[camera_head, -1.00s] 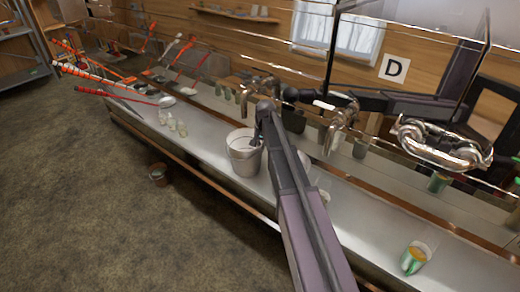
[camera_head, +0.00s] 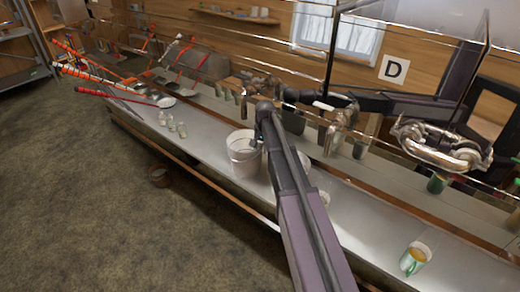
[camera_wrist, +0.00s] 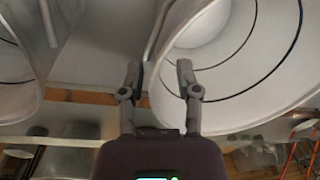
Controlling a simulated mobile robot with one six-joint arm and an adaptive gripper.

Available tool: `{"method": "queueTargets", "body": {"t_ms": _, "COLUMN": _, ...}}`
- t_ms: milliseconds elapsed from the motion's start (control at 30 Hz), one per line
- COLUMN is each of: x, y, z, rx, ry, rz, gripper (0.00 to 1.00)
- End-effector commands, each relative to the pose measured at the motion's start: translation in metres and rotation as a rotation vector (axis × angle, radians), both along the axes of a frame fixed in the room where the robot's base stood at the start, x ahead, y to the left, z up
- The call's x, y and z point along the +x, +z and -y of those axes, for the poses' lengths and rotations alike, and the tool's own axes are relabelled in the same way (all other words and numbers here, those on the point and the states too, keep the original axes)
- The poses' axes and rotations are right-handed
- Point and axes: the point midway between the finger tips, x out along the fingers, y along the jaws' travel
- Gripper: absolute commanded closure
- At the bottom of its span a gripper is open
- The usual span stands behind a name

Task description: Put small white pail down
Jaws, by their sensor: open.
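The small white pail (camera_head: 243,157) stands upright on the long metal counter, left of my arm's end in the head view. In the wrist view a white pail (camera_wrist: 228,65) fills the upper right, with its open mouth and dark rings showing. In the head view my gripper is small and partly hidden beside the pail's right side.
Another pale round vessel (camera_wrist: 15,75) shows at the left edge of the wrist view. Several small jars (camera_head: 172,124) stand left along the counter. Metal taps (camera_head: 340,125) stand behind my arm.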

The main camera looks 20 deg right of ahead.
Motion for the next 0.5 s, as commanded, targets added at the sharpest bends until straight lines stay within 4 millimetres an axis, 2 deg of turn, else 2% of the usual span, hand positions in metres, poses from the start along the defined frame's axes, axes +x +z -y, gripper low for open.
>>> {"method": "queueTargets", "body": {"t_ms": 500, "x": -0.002, "y": 0.04, "z": 0.003, "rx": 0.0, "ry": 0.0, "rz": 0.0, "gripper": 0.57}}
